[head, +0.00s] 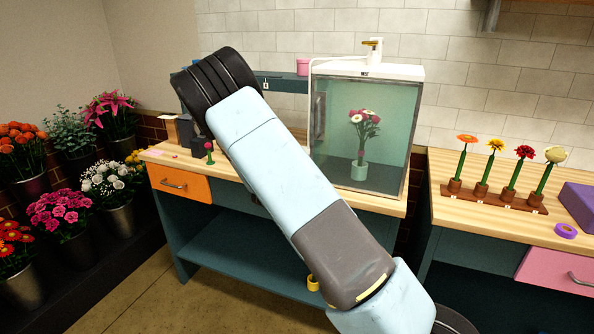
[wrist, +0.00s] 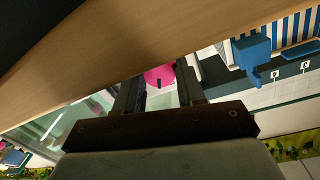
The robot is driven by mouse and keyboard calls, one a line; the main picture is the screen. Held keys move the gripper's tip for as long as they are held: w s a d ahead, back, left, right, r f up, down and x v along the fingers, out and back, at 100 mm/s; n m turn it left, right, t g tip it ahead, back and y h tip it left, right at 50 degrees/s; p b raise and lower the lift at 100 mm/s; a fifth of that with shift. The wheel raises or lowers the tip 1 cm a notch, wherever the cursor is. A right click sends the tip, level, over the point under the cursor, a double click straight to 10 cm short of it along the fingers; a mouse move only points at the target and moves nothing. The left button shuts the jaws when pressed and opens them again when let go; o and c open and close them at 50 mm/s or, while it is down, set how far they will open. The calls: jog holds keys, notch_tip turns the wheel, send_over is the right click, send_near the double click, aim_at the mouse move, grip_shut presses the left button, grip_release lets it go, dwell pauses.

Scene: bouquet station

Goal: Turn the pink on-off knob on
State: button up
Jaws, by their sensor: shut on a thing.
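The pink on-off knob (wrist: 159,74) shows in the wrist view between the two dark fingers of my gripper (wrist: 161,84). A short dark mark shows on its face. My gripper is shut on the knob, with one finger at each side. In the head view my arm hides the gripper and the knob. A small pink object (head: 302,66) stands at the back, left of the glass case; I cannot tell whether it is part of the knob's fixture.
A glass case (head: 335,160) with a vase of flowers stands on the wooden workbench (head: 385,205). A rack of single flowers (head: 500,198) is on the right bench. Flower buckets line the left wall. In the wrist view a wooden edge (wrist: 100,55) runs close by the fingers.

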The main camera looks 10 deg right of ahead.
jog(key=shift+a+m, duration=0.15)
jog(key=shift+m, duration=0.85)
jog(key=o, duration=0.8)
jog(key=shift+c, duration=0.2)
jog(key=v, duration=1.3)
jog(key=shift+s, duration=0.35)
jog(key=shift+a, duration=0.15)
